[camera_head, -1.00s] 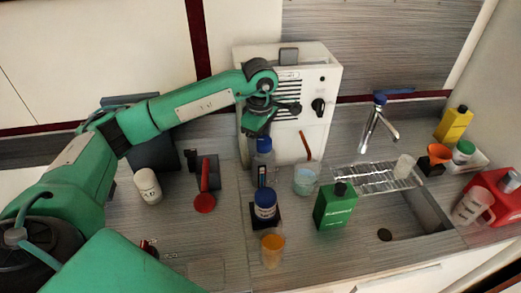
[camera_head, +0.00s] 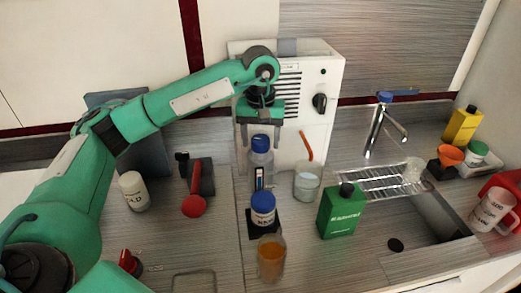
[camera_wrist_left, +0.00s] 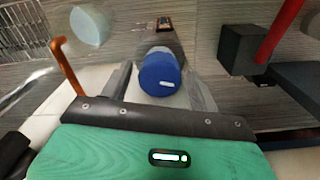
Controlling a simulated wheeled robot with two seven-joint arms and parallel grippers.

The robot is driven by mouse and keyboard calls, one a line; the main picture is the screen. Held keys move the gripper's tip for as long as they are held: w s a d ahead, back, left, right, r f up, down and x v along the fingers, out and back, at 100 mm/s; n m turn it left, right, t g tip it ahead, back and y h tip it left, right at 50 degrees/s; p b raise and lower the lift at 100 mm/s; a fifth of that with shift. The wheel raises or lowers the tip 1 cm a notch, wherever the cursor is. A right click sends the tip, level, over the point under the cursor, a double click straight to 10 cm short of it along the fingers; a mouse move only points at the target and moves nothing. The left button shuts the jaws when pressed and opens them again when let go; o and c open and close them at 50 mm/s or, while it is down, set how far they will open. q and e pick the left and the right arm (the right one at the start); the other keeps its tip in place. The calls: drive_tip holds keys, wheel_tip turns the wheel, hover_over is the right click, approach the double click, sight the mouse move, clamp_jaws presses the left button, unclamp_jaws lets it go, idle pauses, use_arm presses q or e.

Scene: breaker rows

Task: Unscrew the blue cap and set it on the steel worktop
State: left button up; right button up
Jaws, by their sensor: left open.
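A clear bottle (camera_head: 261,160) with a blue cap (camera_head: 260,143) stands upright on the steel worktop (camera_head: 330,260) in front of the white machine. My left gripper (camera_head: 261,134) points down over this bottle, open, with one finger on each side of the cap. In the left wrist view the blue cap (camera_wrist_left: 160,74) shows between the two fingers, with gaps at its sides. The cap is on the bottle. My right gripper is not in view.
A glass of orange liquid (camera_head: 271,260) stands in front of the jar. A beaker (camera_head: 307,180) and a green bottle (camera_head: 340,212) stand to the right, by the sink. A white container (camera_head: 134,192) and a red-handled tool (camera_head: 194,205) are left. Bare worktop lies between.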

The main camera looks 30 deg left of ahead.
sight(261, 139)
use_arm(q)
drive_tip(key=shift+m, duration=0.6)
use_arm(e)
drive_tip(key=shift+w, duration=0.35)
use_arm(q)
drive_tip(key=shift+b, duration=0.3)
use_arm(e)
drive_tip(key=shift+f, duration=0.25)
use_arm(q)
drive_tip(key=c, duration=0.9)
drive_tip(key=shift+o, duration=0.2)
drive_tip(key=n, duration=0.5)
drive_tip(key=shift+s+a+f, duration=0.1)
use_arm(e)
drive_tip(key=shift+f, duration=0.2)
